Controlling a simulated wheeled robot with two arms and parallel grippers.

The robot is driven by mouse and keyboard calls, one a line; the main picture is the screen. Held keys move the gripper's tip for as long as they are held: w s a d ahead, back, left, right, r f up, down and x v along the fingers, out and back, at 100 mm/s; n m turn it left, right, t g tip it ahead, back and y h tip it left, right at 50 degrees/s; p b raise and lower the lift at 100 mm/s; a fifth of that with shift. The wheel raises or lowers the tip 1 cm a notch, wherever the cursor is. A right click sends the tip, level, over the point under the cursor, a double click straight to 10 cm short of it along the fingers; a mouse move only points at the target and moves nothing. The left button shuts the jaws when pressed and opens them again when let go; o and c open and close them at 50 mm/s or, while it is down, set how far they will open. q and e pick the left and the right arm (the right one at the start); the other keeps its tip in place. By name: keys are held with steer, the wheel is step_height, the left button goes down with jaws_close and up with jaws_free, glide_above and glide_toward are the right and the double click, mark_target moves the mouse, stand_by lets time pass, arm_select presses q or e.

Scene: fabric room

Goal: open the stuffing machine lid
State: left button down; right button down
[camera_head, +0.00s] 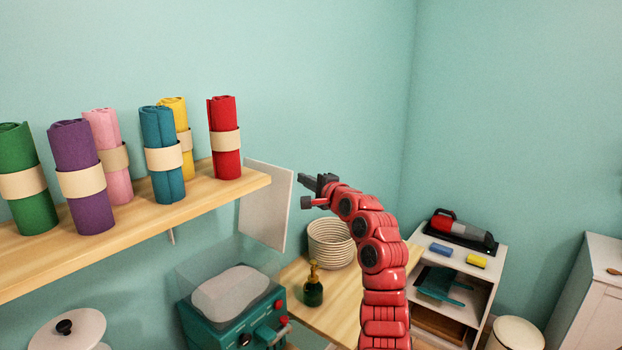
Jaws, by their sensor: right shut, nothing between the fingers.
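The stuffing machine (222,327) is a teal box at the lower middle, with a clear see-through upper part holding a white mass of stuffing (230,292). A flat white panel (265,205) stands upright behind and above it, by the shelf end. I cannot tell whether this panel is the raised lid or a separate board. My right gripper (304,181) is shut and empty, just right of the panel's upper edge in the picture, pointing left. I cannot tell whether it touches the panel. My left gripper is not in view.
A wooden shelf (110,240) with several fabric rolls ends left of my right gripper. A woven basket (331,246) and a dark green bottle (313,291) stand on a wooden table. A white lidded container (72,332) is at lower left. A white cart (488,278) is right.

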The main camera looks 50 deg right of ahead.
mark_target(289, 179)
steer(key=shift+w+a+r+p, duration=0.15)
steer(key=shift+w+a+p, duration=0.5)
steer(key=shift+a+p, duration=0.2)
steer(key=shift+w+a+r+p, duration=0.15)
steer(key=shift+w+a+p, duration=0.55)
steer(key=shift+p, duration=0.2)
